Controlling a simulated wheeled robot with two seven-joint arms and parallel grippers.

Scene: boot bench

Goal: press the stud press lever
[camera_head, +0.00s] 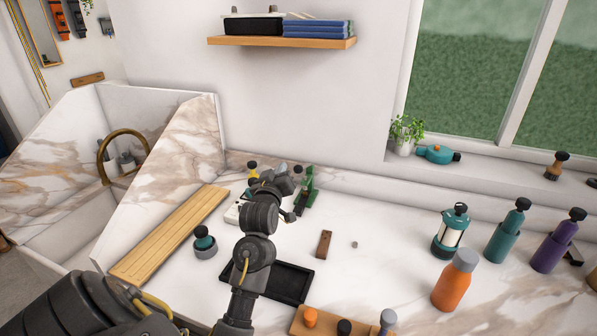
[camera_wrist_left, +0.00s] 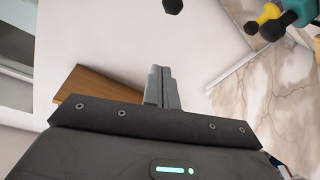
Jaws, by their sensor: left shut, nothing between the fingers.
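The stud press is probably the green upright tool (camera_head: 310,184) near the back wall in the head view. Its lever cannot be told apart clearly, as my arm covers part of the area. My left gripper (camera_head: 287,184) is just left of the green tool; whether it touches the tool cannot be told. In the left wrist view its two grey fingers (camera_wrist_left: 163,87) are shut together with nothing between them. The green tool is not clearly identifiable in that view. My right gripper does not show.
A dark tray (camera_head: 285,283) lies beside my left arm. A slatted wooden board (camera_head: 172,235) and a teal-topped jar (camera_head: 204,242) are to the left. The middle-right counter is mostly clear.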

